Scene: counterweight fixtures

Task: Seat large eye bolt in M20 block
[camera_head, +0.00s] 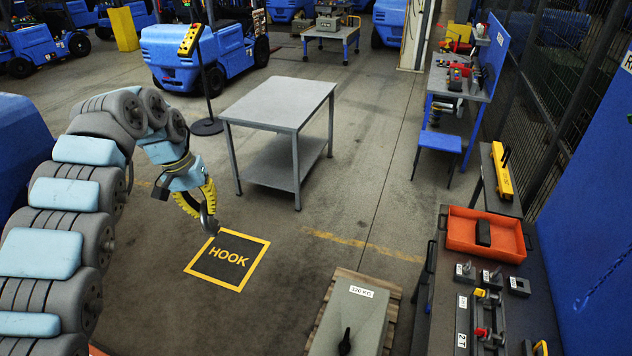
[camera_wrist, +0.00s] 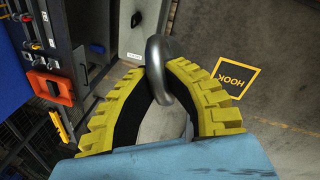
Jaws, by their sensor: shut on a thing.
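My gripper (camera_head: 207,208) hangs above the floor near the painted HOOK square. Small dark blocks stand on the right bench: a left one (camera_head: 465,271), a middle one (camera_head: 491,278) and a right one (camera_head: 519,286). Their markings are too small to read, so I cannot tell which is the M20 block.
A 320 KG counterweight (camera_head: 352,312) on a pallet stands left of the dark bench (camera_head: 443,297). An orange tray (camera_head: 476,237) and a tool rack (camera_head: 483,325) lie on the bench. A grey table (camera_head: 280,103) stands behind my gripper. The floor around the HOOK square (camera_head: 228,259) is clear.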

